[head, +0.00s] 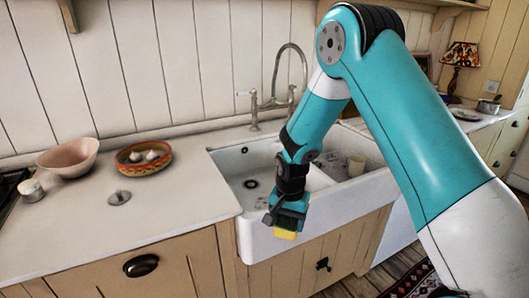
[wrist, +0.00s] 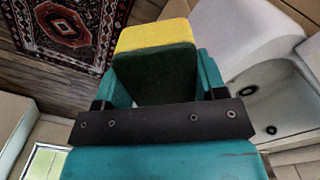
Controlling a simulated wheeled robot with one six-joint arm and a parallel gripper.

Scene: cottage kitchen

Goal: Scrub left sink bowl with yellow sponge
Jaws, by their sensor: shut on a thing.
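My gripper (head: 287,214) is shut on the yellow sponge (head: 285,234), which has a dark green side. In the head view the sponge hangs below the jaws, in front of the white sink's front wall. In the wrist view the sponge (wrist: 155,35) sticks out between the two teal fingers of the gripper (wrist: 155,75). The left sink bowl (head: 235,166) is behind and left of the gripper, with a dark drain and dark specks on its floor. A bowl with a dark drain also shows at the right of the wrist view (wrist: 290,105).
A tall tap (head: 254,108) rises behind the sink. A pink bowl (head: 68,157) and a patterned bowl (head: 143,158) sit on the left counter (head: 170,215). A patterned rug (wrist: 75,30) lies on the floor.

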